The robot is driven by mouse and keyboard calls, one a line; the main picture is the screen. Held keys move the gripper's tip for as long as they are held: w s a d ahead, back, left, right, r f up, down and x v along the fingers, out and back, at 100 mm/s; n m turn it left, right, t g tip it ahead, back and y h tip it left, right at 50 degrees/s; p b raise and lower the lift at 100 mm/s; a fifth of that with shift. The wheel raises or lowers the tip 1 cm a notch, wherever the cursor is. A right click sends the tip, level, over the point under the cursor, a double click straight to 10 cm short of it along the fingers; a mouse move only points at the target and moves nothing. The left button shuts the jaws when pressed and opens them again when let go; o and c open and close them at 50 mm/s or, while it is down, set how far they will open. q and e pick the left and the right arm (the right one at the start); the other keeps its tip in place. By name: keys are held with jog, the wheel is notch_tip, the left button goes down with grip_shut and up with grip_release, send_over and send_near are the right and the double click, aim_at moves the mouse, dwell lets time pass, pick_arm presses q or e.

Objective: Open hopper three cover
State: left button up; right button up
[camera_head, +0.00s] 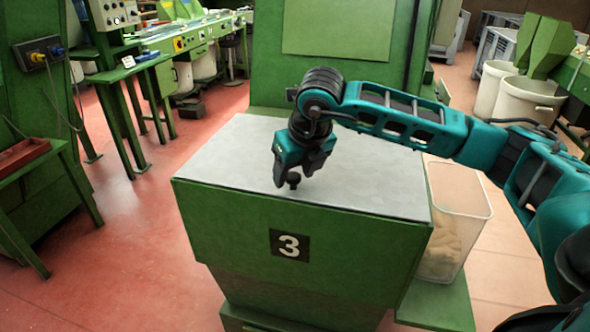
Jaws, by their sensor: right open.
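The green hopper (300,245) bears a black plate with a white 3 on its front. Its flat light grey cover (225,160) lies shut on top. A small dark knob (294,181) stands on the cover near the front edge. My right gripper (292,175) points down over the knob, its open fingers on either side of the knob's top. I cannot tell whether the fingers touch the knob. My left gripper is not in view.
A clear bin (455,215) with pale pieces, likely corks, stands right of the hopper on a green ledge (440,305). A green machine body (345,30) rises behind the cover. A green table with a red tray (22,155) is at far left. The red floor between is clear.

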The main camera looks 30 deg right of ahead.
jog(key=shift+c, duration=0.2)
grip_shut()
jog(key=shift+r, duration=0.2)
